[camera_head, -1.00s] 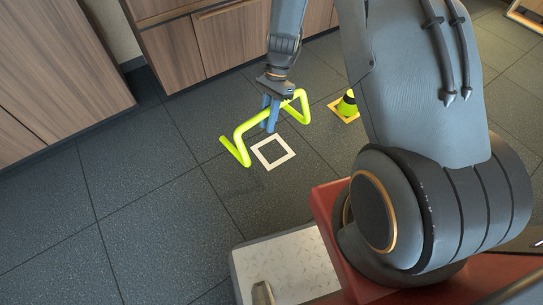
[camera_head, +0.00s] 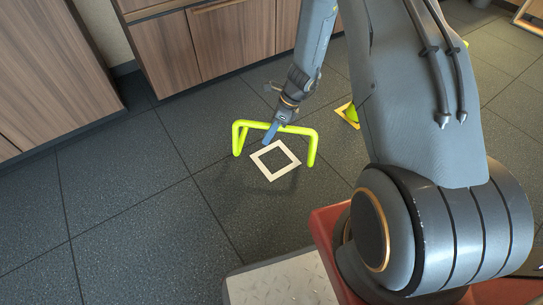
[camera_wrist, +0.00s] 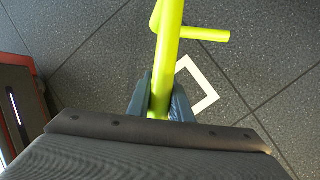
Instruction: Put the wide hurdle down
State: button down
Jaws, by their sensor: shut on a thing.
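The wide hurdle (camera_head: 258,125) is a yellow-green tube frame with a long top bar and a leg bent down at each end. In the head view it stands upright around the far side of a white square outline (camera_head: 256,166) on the floor. My gripper (camera_head: 270,135) is shut on the top bar near its middle. In the wrist view the hurdle (camera_wrist: 168,50) runs up from between my fingers (camera_wrist: 160,98), with a foot to the right. The white outline (camera_wrist: 206,88) shows beside it. I cannot tell whether the feet touch the floor.
A yellow-green cone-like thing (camera_head: 352,113) in an orange square outline is partly hidden by my arm. Wooden cabinets (camera_head: 235,40) line the back, and another (camera_head: 50,70) stands at the left. The dark tiled floor (camera_head: 130,205) at the left is clear.

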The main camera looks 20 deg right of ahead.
notch_tip(320, 180, down, 8)
jog(key=b, duration=0.4)
jog(key=shift+f, duration=0.25)
jog(key=c, duration=1.6)
grip_release()
jog(key=shift+f, duration=0.1)
jog(key=p+v, duration=0.6)
jog(key=v, duration=0.6)
